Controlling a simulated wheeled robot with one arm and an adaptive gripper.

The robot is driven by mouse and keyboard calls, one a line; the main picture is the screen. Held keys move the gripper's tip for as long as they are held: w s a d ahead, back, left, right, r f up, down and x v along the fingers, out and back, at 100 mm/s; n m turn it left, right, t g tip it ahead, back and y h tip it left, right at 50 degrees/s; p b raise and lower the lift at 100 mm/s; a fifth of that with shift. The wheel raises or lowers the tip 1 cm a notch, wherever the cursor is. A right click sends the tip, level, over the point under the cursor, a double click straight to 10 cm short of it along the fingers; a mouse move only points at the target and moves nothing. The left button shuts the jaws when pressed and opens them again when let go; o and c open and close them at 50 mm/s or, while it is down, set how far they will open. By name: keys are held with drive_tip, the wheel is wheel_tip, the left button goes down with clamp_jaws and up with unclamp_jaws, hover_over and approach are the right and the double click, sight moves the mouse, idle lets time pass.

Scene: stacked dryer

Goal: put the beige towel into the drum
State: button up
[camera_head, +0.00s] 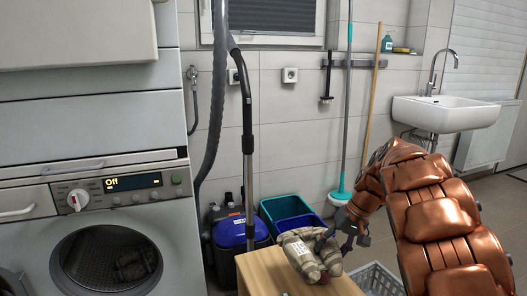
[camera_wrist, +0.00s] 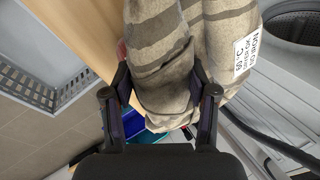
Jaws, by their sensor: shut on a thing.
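The beige towel (camera_head: 302,252) with darker stripes is bunched at the wooden table top, and in the wrist view it (camera_wrist: 160,50) fills the middle. A white care label (camera_wrist: 243,55) shows on it. My gripper (camera_head: 347,228) is at the towel's right side in the head view. In the wrist view my gripper (camera_wrist: 163,88) has one finger on each side of a towel fold and is shut on it. The drum opening (camera_head: 85,262) is in the lower machine at the left, dark inside; its contents are unclear. A round opening (camera_wrist: 297,28) also shows at the wrist view's upper right.
The wooden table (camera_head: 262,272) stands right of the machine (camera_head: 180,235). A blue-lidded container (camera_head: 238,232) and a blue bin (camera_head: 300,222) stand behind it. A grey basket (camera_head: 378,279) is on the floor to its right. A hose (camera_head: 218,110) hangs behind.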

drive_tip(key=shift+r+p, duration=1.4)
drive_tip(key=shift+p, duration=0.15)
wheel_tip(320, 180, up, 22)
drive_tip(key=s+p, duration=0.2)
drive_tip(key=p, duration=3)
drive_tip(key=shift+s+f+p, duration=0.15)
drive_tip(key=shift+s+p, duration=0.25)
drive_tip(key=shift+a, duration=0.1)
